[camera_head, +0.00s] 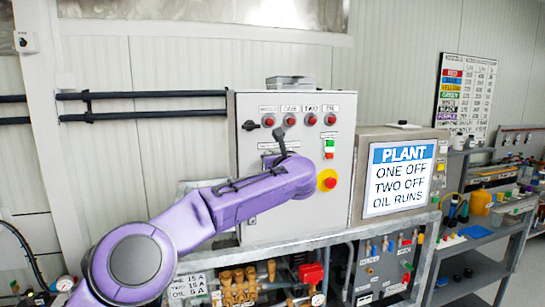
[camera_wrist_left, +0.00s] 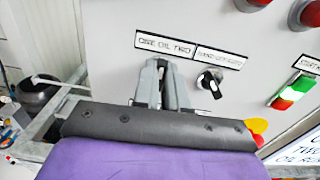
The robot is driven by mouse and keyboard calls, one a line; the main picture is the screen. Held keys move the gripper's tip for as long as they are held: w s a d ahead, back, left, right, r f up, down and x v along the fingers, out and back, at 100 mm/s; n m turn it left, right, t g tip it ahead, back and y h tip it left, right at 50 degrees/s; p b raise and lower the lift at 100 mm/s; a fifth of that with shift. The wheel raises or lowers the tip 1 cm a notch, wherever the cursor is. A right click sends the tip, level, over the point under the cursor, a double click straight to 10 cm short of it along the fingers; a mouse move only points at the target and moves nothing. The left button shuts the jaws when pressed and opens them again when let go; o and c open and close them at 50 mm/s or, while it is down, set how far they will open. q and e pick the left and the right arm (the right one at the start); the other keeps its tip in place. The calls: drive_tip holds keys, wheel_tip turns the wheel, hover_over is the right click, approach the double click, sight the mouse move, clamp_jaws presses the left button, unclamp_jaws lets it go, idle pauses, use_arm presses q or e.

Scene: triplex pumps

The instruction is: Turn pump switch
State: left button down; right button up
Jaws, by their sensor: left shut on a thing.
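My left arm comes in from the left, and my left gripper (camera_head: 279,138) is at the grey control panel (camera_head: 250,220). In the left wrist view the gripper's grey fingers (camera_wrist_left: 161,84) are close together against the panel, under a label (camera_wrist_left: 165,44) reading ONE OIL TWO. They are shut on the pump switch, which they hide, so its setting cannot be read. To the right of the fingers, a black rotary switch (camera_wrist_left: 210,83) sits free under its own label. My right gripper is not in view.
Red lamps (camera_head: 310,119) line the panel top beside a black knob (camera_head: 250,125). A green, white and red switch (camera_head: 329,149) and red emergency stop (camera_head: 328,181) are right of the gripper. A sign (camera_head: 398,178) reads PLANT, ONE OFF, TWO OFF, OIL RUNS. Pump fittings (camera_head: 238,284) are below.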

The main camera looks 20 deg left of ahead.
use_arm(q)
drive_tip(key=shift+r, duration=0.2)
idle(0.4)
drive_tip(key=c, duration=1.2)
unclamp_jaws()
drive_tip(key=shift+w+f, duration=0.15)
drive_tip(key=b+v, duration=0.6)
drive_tip(key=v, duration=0.4)
drive_tip(key=shift+d, duration=0.15)
drive_tip(key=shift+m, duration=0.4)
